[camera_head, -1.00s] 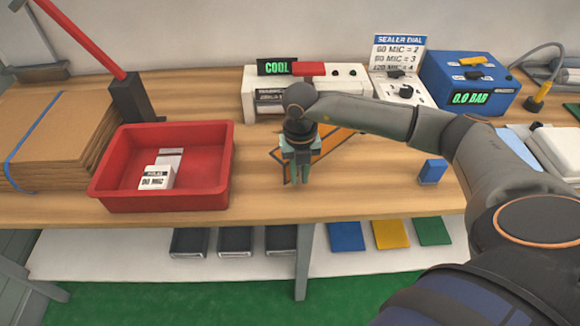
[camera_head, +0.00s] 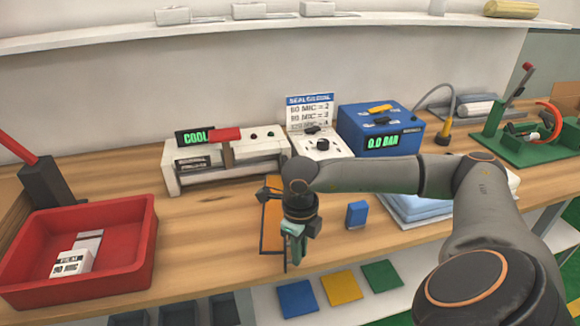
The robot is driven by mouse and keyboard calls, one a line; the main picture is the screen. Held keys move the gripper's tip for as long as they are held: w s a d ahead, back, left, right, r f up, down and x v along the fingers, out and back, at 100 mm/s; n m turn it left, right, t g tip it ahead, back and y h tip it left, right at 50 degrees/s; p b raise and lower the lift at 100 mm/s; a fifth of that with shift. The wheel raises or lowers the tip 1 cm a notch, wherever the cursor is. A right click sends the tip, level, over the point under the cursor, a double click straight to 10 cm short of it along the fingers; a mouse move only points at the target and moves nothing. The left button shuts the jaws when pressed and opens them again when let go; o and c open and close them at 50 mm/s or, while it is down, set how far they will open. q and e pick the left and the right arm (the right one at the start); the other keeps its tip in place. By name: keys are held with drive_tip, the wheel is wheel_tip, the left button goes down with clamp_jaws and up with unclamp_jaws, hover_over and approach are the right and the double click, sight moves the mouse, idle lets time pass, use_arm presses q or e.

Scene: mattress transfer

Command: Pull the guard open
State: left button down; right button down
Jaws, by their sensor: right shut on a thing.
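A thin orange-edged panel (camera_head: 271,218), which appears to be the guard, stands on the bench in front of the white sealer (camera_head: 228,160). I see it at a steep angle, and its right side is partly hidden by my right gripper. My right gripper (camera_head: 292,250) reaches down at the panel's front right edge, near the front of the bench. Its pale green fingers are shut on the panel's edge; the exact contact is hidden. My left gripper is not in view.
A red tray (camera_head: 148,250) with a film box (camera_head: 70,264) stands at left. A small blue block (camera_head: 357,214) lies right of my gripper. The blue pressure box (camera_head: 380,130) and a dial unit (camera_head: 322,145) stand behind. A green fixture (camera_head: 515,150) is at far right.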

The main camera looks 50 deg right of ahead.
drive_tip(key=shift+w+d+r, duration=0.2)
drive_tip(key=shift+d+r, duration=0.05)
drive_tip(key=shift+d, duration=0.1)
drive_tip(key=c, duration=1.1)
unclamp_jaws()
drive_tip(key=shift+o, duration=0.9)
drive_tip(key=shift+f, duration=0.1)
drive_tip(key=shift+s+a, duration=0.1)
wheel_tip(320, 180, up, 12)
drive_tip(key=shift+r, duration=0.25)
drive_tip(key=shift+a, duration=0.1)
